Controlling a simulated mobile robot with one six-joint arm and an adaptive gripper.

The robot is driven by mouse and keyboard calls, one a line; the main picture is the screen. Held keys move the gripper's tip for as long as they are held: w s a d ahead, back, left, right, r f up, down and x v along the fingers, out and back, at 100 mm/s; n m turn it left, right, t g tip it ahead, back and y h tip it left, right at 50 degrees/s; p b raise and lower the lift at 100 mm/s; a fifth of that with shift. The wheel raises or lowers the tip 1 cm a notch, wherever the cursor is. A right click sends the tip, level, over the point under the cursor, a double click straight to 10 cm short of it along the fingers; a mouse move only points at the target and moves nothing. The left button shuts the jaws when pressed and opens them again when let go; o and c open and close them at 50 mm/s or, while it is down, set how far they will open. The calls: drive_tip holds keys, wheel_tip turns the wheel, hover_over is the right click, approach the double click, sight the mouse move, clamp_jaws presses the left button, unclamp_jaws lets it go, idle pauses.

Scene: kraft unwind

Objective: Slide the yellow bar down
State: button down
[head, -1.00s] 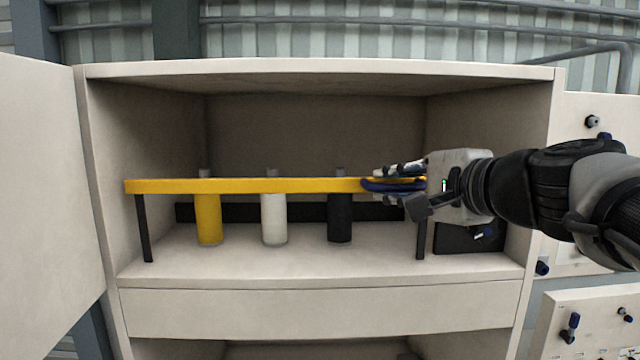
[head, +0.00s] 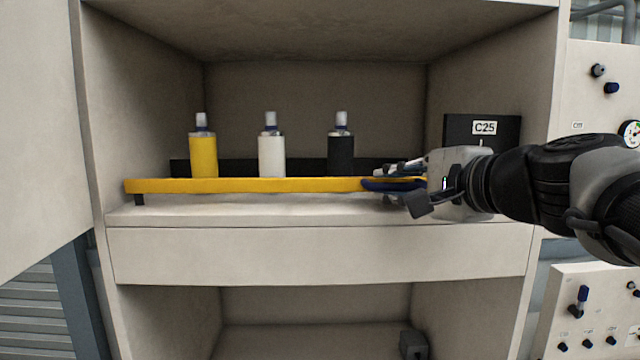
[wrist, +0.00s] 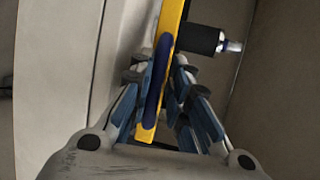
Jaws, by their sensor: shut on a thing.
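The yellow bar (head: 250,186) runs level across the front of the cabinet shelf, low down near the shelf's front edge. A short piece of dark post (head: 139,200) shows under its left end. My gripper (head: 395,184) is shut on the bar's right end, at a dark blue grip (head: 378,185). In the wrist view, the fingers of my gripper (wrist: 160,90) lie on both sides of the bar (wrist: 171,25) and its blue grip (wrist: 158,75). The right post is hidden in the head view.
Behind the bar stand a yellow bottle (head: 203,155), a white bottle (head: 271,155) and a black bottle (head: 341,152). A black box labelled C25 (head: 484,128) stands at the shelf's right. An open door (head: 38,130) is at left, a control panel (head: 605,110) at right.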

drive_tip(key=c, duration=1.7)
unclamp_jaws()
drive_tip(key=shift+r, duration=0.1)
drive_tip(key=shift+o, duration=0.2)
wheel_tip(320, 180, up, 10)
drive_tip(key=shift+s+r, duration=0.1)
drive_tip(key=shift+r, duration=0.05)
